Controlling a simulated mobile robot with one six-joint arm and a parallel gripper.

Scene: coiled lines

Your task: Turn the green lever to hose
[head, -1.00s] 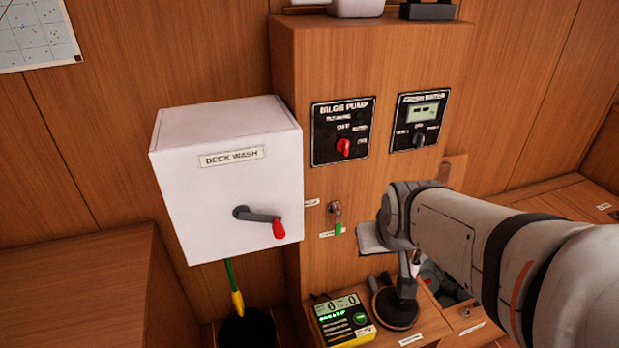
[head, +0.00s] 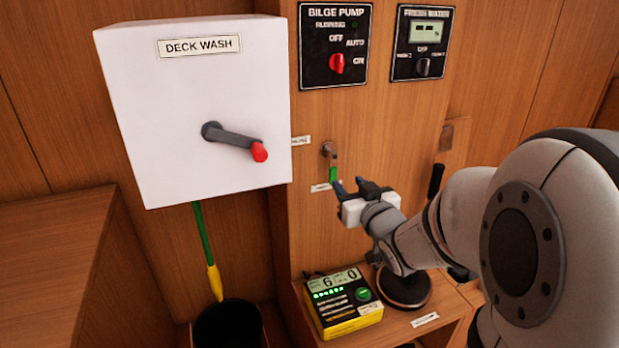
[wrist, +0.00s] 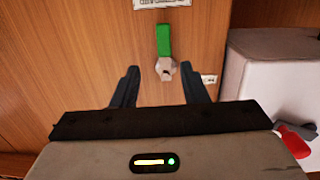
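The green lever (head: 333,175) hangs down from a small metal valve (head: 329,150) on the wooden panel, to the right of the white deck wash box. One small label sits left of the valve and another just below the lever; their words are too small to read. My gripper (head: 350,187) is open and empty, with its fingers close to the lever's lower right. In the wrist view the green lever (wrist: 163,41) and its metal pivot (wrist: 165,69) show beyond and between my open fingers (wrist: 158,86), with no contact visible.
The white deck wash box (head: 160,120) with a red-tipped handle (head: 259,152) juts out at left. The bilge pump panel (head: 334,45) and fresh water panel (head: 421,42) are above. A yellow-black meter (head: 343,303) and a round dark base (head: 404,290) stand on the ledge below.

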